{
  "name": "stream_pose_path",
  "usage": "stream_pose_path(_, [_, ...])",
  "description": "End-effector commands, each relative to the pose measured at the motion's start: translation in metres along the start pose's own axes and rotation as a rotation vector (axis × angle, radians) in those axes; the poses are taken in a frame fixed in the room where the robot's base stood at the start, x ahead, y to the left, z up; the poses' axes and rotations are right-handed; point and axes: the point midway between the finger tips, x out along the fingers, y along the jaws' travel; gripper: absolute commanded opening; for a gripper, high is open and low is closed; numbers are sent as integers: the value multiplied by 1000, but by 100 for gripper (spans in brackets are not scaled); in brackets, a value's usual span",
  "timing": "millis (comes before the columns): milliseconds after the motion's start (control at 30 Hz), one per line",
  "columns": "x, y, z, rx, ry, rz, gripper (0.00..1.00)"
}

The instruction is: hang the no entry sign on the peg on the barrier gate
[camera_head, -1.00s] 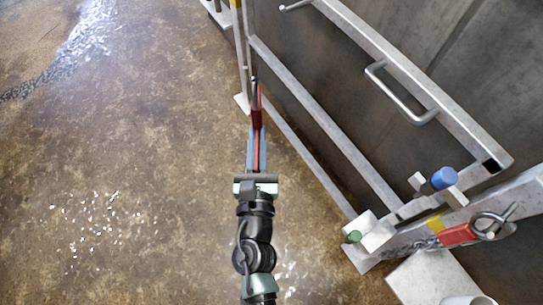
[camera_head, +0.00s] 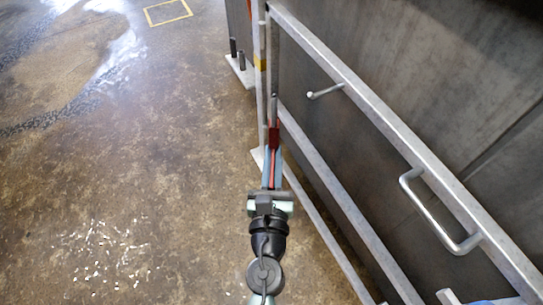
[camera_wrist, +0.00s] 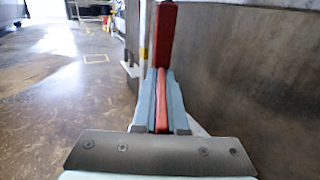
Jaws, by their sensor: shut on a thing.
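In the wrist view the red edge (camera_wrist: 165,38) stands up beyond the fingertips (camera_wrist: 162,82). The barrier gate (camera_head: 352,70) is a grey metal frame to the right. A short peg (camera_head: 326,91) with a rounded end sticks out from its upper rail, up and right of the sign. The sign appears apart from the peg.
A bent metal handle (camera_head: 432,212) sticks out from the gate's rail at lower right. A dark metal wall (camera_head: 450,90) stands behind the gate. A post with a yellow band (camera_head: 260,64) is at the gate's far end. The brown floor on the left is open.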

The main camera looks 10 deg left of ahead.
Motion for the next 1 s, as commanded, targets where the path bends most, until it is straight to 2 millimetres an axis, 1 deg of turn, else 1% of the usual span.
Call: stream_pose_path(1000, [30,-54,-5,0,-2,-3,0])
